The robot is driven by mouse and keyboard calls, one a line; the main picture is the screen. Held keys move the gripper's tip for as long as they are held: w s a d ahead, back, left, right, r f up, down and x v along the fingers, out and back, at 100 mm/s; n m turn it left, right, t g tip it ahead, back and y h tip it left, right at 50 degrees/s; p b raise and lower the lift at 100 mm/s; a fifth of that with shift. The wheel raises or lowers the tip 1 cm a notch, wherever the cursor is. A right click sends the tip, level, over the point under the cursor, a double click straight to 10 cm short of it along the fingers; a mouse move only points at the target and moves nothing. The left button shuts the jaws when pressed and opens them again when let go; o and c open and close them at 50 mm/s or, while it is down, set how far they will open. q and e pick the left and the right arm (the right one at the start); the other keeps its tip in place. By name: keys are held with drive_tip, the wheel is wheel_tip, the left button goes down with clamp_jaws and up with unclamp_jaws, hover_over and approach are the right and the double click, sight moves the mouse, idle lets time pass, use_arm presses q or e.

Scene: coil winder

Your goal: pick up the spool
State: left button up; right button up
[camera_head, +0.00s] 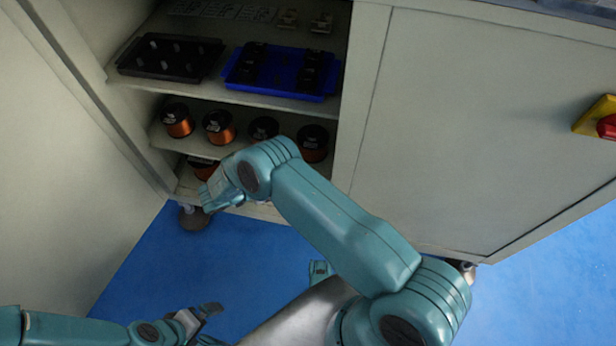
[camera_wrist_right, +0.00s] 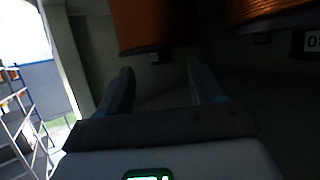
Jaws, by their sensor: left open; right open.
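Several copper-wound spools with black ends stand in a row on a cabinet shelf in the head view, among them a left one (camera_head: 178,122) and the one beside it (camera_head: 219,127). Another spool (camera_head: 204,171) sits on the bottom shelf, partly hidden by my right arm. My right gripper (camera_head: 215,192) is at the front of that bottom shelf. In the right wrist view its two open fingers (camera_wrist_right: 162,88) point towards a copper spool (camera_wrist_right: 141,25), with nothing held between them. My left gripper (camera_head: 205,322) is open and empty, low over the blue floor.
A black tray (camera_head: 140,69) and a blue tray (camera_head: 238,84) lie on the shelf above the spools. Shelf edges and the cabinet's side walls bound the opening. A closed cabinet panel (camera_head: 480,110) stands to the right. The blue floor (camera_head: 160,270) in front is clear.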

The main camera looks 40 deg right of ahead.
drive_tip(key=d, duration=0.2)
drive_tip(key=d+b, duration=0.1)
drive_tip(key=d, duration=0.2)
drive_tip(key=shift+s+d+f, duration=0.25)
drive_tip(key=shift+d, duration=0.15)
drive_tip(key=shift+c, duration=0.3)
clamp_jaws()
idle(0.6)
drive_tip(key=shift+r, duration=0.1)
